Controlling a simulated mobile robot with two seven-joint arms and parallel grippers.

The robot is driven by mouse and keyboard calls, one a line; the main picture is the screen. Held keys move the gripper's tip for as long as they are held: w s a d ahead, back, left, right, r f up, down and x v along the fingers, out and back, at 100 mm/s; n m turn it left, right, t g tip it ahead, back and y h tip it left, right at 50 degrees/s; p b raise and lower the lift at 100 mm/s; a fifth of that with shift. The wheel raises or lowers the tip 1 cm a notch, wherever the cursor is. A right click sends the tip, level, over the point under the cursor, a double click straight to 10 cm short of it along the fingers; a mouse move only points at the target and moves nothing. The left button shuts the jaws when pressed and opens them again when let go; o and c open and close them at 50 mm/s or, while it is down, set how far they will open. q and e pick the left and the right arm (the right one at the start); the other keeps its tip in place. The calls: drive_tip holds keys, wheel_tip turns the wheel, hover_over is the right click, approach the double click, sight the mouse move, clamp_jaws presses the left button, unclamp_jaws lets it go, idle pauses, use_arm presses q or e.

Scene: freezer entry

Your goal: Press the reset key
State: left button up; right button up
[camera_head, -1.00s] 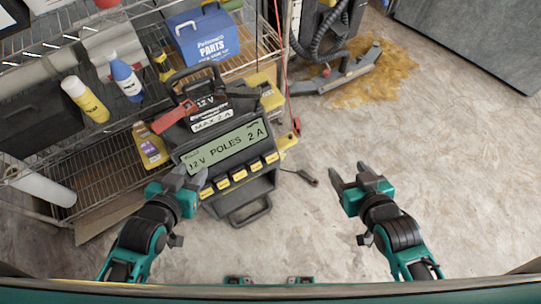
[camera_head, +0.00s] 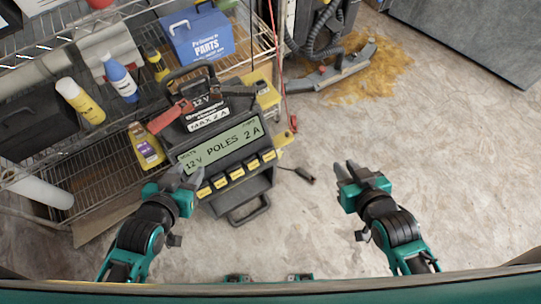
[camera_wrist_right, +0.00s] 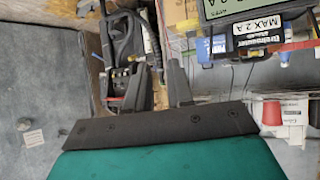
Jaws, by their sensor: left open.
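A dark charger (camera_head: 235,178) with a lit display (camera_head: 222,145) reading "12 V POLES 2 A" stands in front of the wire shelf. A row of several yellow keys (camera_head: 237,174) runs below the display. Their labels are too small to read, so I cannot tell which one is the reset key. My left gripper (camera_head: 184,175) is open and empty beside the left end of the row, close to the leftmost key (camera_head: 204,190). I cannot tell whether it touches. My right gripper (camera_head: 345,173) is open and empty over the floor right of the charger; its spread fingers also show in the right wrist view (camera_wrist_right: 142,88).
A wire shelf (camera_head: 92,176) with bottles and a blue parts box (camera_head: 198,36) is at the left. A red cable and a dark clip (camera_head: 304,175) lie right of the charger. A brown spill (camera_head: 372,72) is at the back. The floor at right is clear.

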clamp_jaws()
idle(0.4)
drive_tip(key=shift+f, duration=0.1)
idle(0.6)
